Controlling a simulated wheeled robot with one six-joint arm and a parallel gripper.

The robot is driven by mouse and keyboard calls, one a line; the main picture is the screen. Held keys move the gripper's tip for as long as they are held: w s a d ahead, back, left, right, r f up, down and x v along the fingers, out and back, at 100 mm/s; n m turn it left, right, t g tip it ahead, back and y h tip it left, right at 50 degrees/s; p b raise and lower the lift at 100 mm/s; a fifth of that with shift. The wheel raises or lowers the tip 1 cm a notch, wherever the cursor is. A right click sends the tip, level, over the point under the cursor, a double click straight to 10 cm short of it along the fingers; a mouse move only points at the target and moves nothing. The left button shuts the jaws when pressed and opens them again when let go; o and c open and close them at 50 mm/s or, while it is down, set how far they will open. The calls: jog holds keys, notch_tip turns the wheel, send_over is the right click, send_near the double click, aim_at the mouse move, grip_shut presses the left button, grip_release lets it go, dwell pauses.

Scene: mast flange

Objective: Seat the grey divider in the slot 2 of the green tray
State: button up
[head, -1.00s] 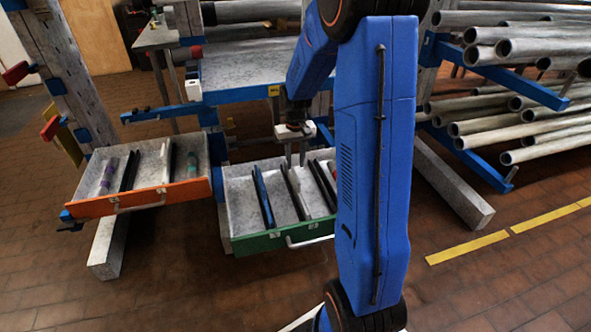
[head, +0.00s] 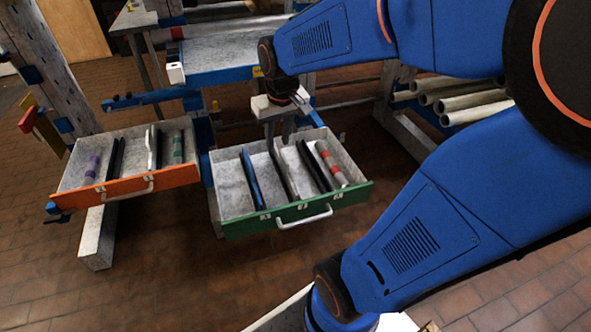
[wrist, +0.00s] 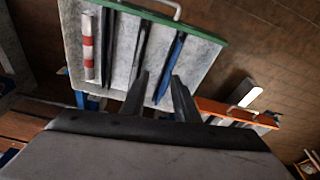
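The green tray (head: 320,203) is pulled out toward me. A thin grey divider (head: 284,172) stands along the middle dark strip of it, between a blue divider (head: 251,180) on the left and a bare dark strip (head: 313,166) on the right. In the wrist view the green tray (wrist: 205,33) is upside down, with the grey divider (wrist: 138,50) mid-tray and the blue divider (wrist: 170,66) beside it. My gripper (wrist: 161,74) is open, fingers apart with nothing between them. In the head view it (head: 279,133) hangs above the tray's back part. The divider's lower edge is hidden.
A red-and-white tube (head: 331,163) lies at the green tray's right side. An orange tray (head: 125,188) to the left holds a pale divider (head: 151,148) and two tubes. A grey shelf (head: 225,62) with a blue edge is behind. Pipes (head: 450,95) lie at right.

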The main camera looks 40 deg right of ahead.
jog(key=s+a+r+t, duration=0.1)
jog(key=s+a, duration=0.1)
jog(key=s, duration=0.5)
jog(key=s+a+r+n+t, duration=0.1)
jog(key=s+a+r, duration=0.1)
jog(key=s, duration=0.6)
jog(key=shift+s+a, duration=0.3)
jog(key=shift+a, duration=0.25)
